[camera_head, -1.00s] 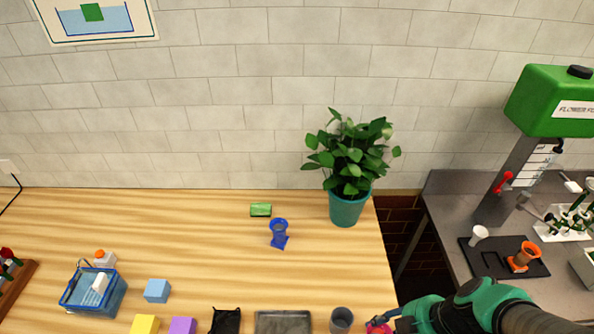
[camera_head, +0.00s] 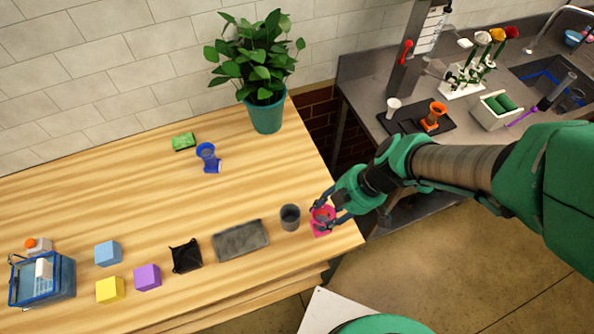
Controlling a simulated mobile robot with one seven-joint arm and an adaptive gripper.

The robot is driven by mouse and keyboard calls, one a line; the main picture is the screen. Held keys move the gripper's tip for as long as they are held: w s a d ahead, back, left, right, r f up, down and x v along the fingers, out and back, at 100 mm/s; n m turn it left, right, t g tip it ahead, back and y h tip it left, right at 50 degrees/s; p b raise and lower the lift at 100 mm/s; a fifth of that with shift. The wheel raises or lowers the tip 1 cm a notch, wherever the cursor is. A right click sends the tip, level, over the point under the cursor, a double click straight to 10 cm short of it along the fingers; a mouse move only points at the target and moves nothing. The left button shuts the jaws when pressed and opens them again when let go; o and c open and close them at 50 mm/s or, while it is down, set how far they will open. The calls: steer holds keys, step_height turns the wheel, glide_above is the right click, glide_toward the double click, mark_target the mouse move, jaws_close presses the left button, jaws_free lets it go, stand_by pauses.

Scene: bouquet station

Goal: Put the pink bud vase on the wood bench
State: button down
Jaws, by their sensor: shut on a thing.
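The pink bud vase (camera_head: 322,228) is at the right front corner of the wood bench (camera_head: 210,290). My gripper (camera_head: 323,216) reaches in from the right and is shut on the vase. The gripper's fingers hide part of the vase. The vase looks to be on or just above the bench top; I cannot tell which.
A grey cup (camera_head: 290,217) stands just left of the vase, then a grey tray (camera_head: 240,240) and a black pouch-like item (camera_head: 186,256). A potted plant (camera_head: 266,115) and a blue vase (camera_head: 208,158) stand further back. A grey counter (camera_head: 370,95) is at the right, across a gap.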

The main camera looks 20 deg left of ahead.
steer(key=w+a+f, duration=0.1)
steer(key=w+a, duration=0.9)
steer(key=w, duration=0.1)
steer(key=shift+w+f, duration=0.2)
steer(key=shift+w, duration=0.1)
steer(key=shift+f, duration=1.75)
steer(key=shift+f, duration=0.2)
steer(key=c, duration=1.1)
jaws_free()
steer(key=shift+r, duration=0.2)
